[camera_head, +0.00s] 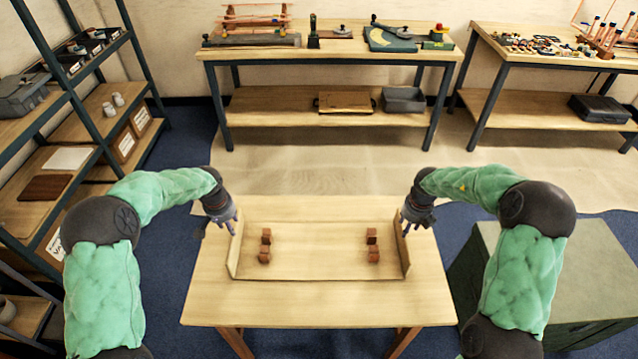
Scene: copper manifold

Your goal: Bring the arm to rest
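My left gripper (231,226) hangs at the upper left of the wooden table (320,308), by the left side wall of a shallow wooden tray (318,272). Its fingers look spread, with nothing between them. My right gripper (412,230) hangs by the right side wall, also with spread fingers and nothing held. Inside the tray, small copper-brown pieces stand in two pairs: a left pair (265,246) and a right pair (372,246). Both grippers are apart from these pieces. Whether either gripper touches a side wall is not clear.
A workbench (330,52) with tools stands at the back, and another bench (550,55) at the right back. Shelves (75,90) line the left side. A grey-green cabinet (590,262) stands right of the table. The tray's middle and the table's front are clear.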

